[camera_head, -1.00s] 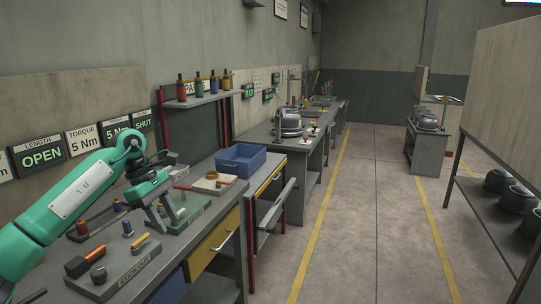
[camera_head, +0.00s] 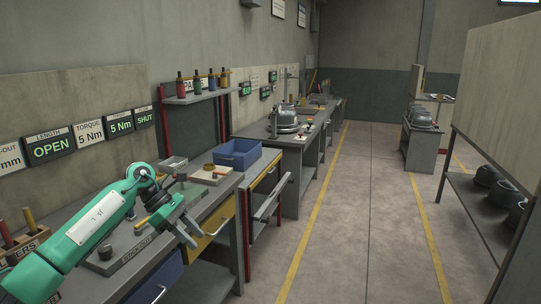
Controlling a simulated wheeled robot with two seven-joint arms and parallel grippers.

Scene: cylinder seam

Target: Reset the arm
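My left arm is teal with a white plate and reaches in from the lower left over the near workbench (camera_head: 210,196). My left gripper (camera_head: 189,232) hangs over the front edge of this bench, tilted down and to the right. Its two grey fingers look apart, with nothing seen between them. My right gripper is not in view.
A blue bin (camera_head: 238,153) stands farther along the bench. A shelf (camera_head: 195,98) with several coloured bottles is above. A yellow drawer (camera_head: 217,230) faces the clear aisle. A rack (camera_head: 480,215) with dark pots stands at right.

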